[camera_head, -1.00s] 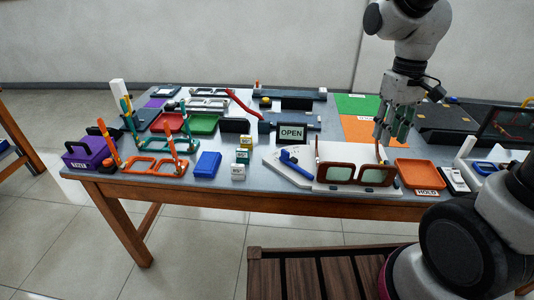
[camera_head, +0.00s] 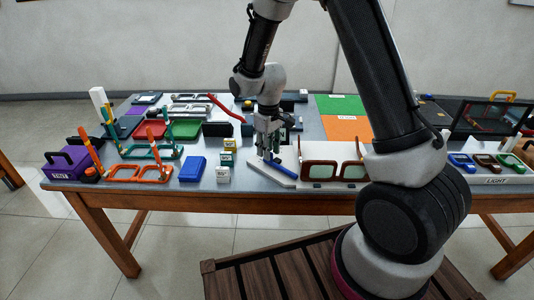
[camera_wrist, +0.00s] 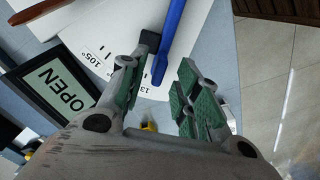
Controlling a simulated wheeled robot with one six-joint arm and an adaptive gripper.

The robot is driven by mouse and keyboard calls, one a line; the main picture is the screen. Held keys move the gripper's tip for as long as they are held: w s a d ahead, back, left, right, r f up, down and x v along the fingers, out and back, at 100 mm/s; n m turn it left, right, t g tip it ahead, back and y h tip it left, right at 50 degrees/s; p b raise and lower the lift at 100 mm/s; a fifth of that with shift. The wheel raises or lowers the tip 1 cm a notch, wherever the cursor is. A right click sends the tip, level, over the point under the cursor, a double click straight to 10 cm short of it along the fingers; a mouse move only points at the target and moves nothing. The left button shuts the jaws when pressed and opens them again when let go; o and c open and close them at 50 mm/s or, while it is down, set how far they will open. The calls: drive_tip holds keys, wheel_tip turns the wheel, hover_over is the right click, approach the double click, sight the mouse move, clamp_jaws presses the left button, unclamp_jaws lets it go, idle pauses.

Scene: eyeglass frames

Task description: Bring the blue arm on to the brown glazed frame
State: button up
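The blue arm (camera_head: 281,166) lies on a white board (camera_head: 258,166) with angle marks, left of the brown glazed frame. In the wrist view the blue arm (camera_wrist: 174,32) runs down from the top edge, and its lower end lies between my fingertips in the picture. A small dark block sits beside it. My gripper (camera_head: 266,150) is open above the board; its green-padded fingers (camera_wrist: 160,82) stand apart on either side of the blue arm. I cannot tell how far above it they are. The brown glazed frame (camera_head: 333,163) stands at the table's front, partly hidden by my arm.
An OPEN sign (camera_wrist: 62,88) stands close to my gripper. White and yellow blocks (camera_head: 223,174), a blue box (camera_head: 192,169) and an orange frame (camera_head: 139,173) stand to the left. Orange and green mats (camera_head: 343,104) lie behind the brown frame.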

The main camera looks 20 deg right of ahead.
drive_tip(key=shift+f, duration=1.05)
clamp_jaws()
drive_tip(key=shift+d, duration=0.1)
